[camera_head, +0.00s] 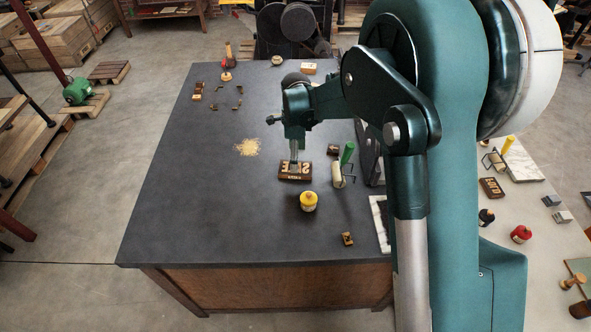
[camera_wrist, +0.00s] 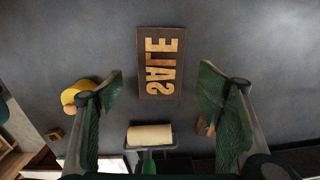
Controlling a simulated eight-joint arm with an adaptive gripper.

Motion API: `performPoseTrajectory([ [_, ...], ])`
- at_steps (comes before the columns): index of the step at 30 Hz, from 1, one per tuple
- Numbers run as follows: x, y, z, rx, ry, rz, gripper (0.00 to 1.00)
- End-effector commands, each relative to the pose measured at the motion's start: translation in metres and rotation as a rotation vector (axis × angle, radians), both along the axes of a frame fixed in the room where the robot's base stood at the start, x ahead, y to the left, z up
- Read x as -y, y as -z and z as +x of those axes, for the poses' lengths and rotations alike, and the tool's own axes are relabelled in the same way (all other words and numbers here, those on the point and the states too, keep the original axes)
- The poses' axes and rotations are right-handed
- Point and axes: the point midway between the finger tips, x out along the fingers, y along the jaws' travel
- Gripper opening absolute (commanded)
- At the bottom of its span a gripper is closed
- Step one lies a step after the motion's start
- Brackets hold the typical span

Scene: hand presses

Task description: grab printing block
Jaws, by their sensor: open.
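The printing block (camera_head: 295,171) is a dark rectangular block with pale raised letters. It lies flat on the dark table. In the wrist view the block (camera_wrist: 160,62) shows mirrored letters reading SALE and lies between and beyond my two finger tips. My gripper (camera_head: 294,160) points down over the block in the head view, and its fingers hide part of the block's far edge. In the wrist view my gripper (camera_wrist: 162,78) is open, with its green-padded fingers wide apart and nothing between them. The gap in height to the block is hard to judge.
A yellow-topped jar (camera_head: 309,201) and a roller with a green handle (camera_head: 342,172) stand close to the block. Small wooden pieces (camera_head: 347,239) lie nearby. A pale grainy pile (camera_head: 247,147) lies left of the block. The table's left front is clear.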

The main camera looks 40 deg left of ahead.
Motion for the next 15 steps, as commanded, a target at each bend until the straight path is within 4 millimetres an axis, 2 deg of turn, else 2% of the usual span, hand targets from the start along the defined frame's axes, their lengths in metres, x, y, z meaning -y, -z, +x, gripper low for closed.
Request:
performPoseTrajectory([
  [10,0.000,0.002,0.000,0.000,0.000,0.000,0.66],
  [15,-0.001,0.011,0.000,0.000,0.000,0.000,0.66],
])
